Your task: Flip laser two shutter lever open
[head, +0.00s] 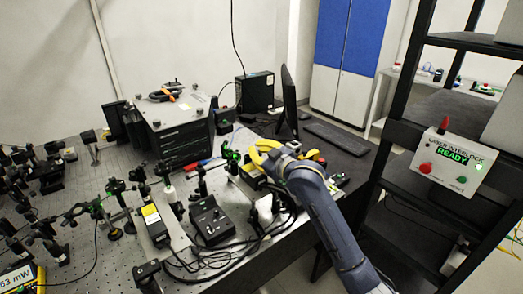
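My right arm reaches in from the bottom right. Its gripper (258,155), with yellow parts at its end, is over the right part of the optical bench (115,265). Whether its fingers are apart or touch anything is too small to tell. Near it is a black post mount with a green glow (231,155). A dark box with a yellow label (152,219), perhaps a laser, lies on the bench to the left. I cannot make out which unit is laser two, and I cannot pick out its shutter lever. My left gripper is not in view.
A black control box (211,220) and loose cables lie in front of the gripper. A large instrument (178,125) stands behind left, a monitor (289,101) and keyboard (333,137) behind right. A laser interlock box (451,161) reading READY is on the rack. Optics crowd the left.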

